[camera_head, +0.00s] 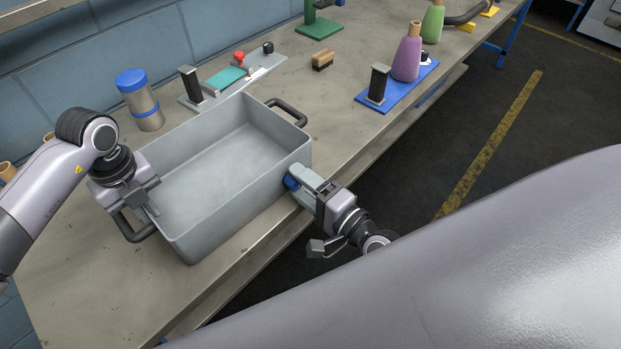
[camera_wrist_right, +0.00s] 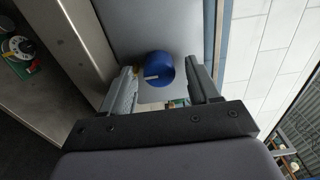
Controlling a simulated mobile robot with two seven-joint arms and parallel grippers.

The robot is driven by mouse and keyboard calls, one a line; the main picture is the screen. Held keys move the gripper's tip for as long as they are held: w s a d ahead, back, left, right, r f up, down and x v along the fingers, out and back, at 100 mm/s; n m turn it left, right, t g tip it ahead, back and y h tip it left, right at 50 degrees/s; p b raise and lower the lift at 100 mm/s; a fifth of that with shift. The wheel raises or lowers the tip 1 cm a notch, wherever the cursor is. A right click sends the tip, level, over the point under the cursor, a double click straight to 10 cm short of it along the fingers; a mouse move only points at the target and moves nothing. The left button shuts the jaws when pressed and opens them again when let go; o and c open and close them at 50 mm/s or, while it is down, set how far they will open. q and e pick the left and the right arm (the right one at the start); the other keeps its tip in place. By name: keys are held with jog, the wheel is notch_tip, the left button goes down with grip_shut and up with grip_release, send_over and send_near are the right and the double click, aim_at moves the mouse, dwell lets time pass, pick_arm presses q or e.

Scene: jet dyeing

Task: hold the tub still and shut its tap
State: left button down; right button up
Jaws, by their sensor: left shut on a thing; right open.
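The grey open tub (camera_head: 215,235) stands on the workbench and looks empty inside. My left gripper (camera_head: 146,208) is shut on the tub at its left end, beside the dark left handle (camera_head: 135,232); the exact grip is partly hidden. The tap's round blue knob (camera_head: 291,183) sits on the tub's right-hand wall. My right gripper (camera_head: 300,186) is open at the knob. In the right wrist view the blue knob (camera_wrist_right: 166,66), with a white mark, lies between the open fingers (camera_wrist_right: 161,88), with gaps at both sides.
A steel canister with blue bands (camera_head: 141,103) stands behind the tub. A blue tray (camera_head: 397,92) with a purple bottle (camera_head: 407,58) and a dark block stands further right. A second dark handle (camera_head: 287,108) projects from the tub's far end. The bench's front edge is near the tap.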

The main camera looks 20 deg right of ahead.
jog(key=v, duration=1.2)
pick_arm(q)
jog(key=c, duration=1.1)
grip_release()
jog(key=shift+c, duration=0.2)
